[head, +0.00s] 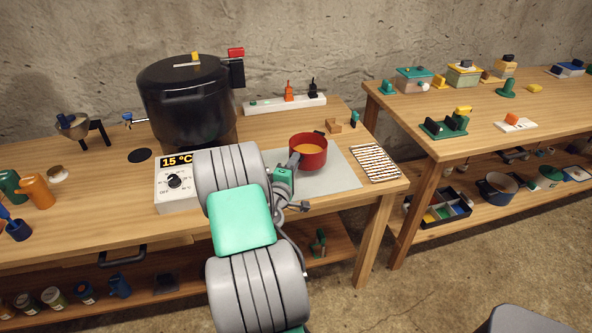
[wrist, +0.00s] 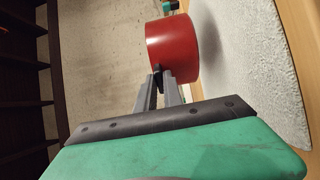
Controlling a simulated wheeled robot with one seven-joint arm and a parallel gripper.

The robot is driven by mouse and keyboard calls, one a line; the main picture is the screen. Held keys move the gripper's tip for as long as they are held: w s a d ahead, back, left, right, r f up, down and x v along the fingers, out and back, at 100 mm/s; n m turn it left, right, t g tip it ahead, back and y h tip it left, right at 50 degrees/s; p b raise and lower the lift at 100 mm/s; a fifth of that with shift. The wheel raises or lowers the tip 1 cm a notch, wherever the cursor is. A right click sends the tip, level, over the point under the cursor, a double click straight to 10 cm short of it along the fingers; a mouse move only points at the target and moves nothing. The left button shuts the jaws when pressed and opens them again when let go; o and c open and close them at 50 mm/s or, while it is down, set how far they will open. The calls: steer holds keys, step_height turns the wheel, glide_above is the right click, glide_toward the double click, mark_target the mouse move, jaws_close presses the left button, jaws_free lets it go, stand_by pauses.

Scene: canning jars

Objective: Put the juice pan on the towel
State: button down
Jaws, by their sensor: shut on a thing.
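The red juice pan (head: 308,152) holds orange liquid and appears level, over the pale grey mat (head: 343,180) on the left table. In the wrist view the red pan wall (wrist: 172,48) is seen close up, just beyond my fingers. My gripper (head: 293,163) is shut on the pan's handle, to the left of the pan; the fingers also show in the wrist view (wrist: 161,80). I cannot tell whether the pan's base touches the mat.
A large black canner (head: 186,100) and a control box (head: 176,185) reading 15 °C stand left of the pan. A second table (head: 490,140) stands right, across a gap.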

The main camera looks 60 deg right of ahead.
steer(key=shift+d+f, duration=0.15)
steer(key=shift+f, duration=0.75)
steer(key=shift+d+f, duration=0.15)
steer(key=shift+f, duration=0.7)
steer(key=shift+f, duration=0.15)
steer(key=c, duration=1.5)
jaws_free()
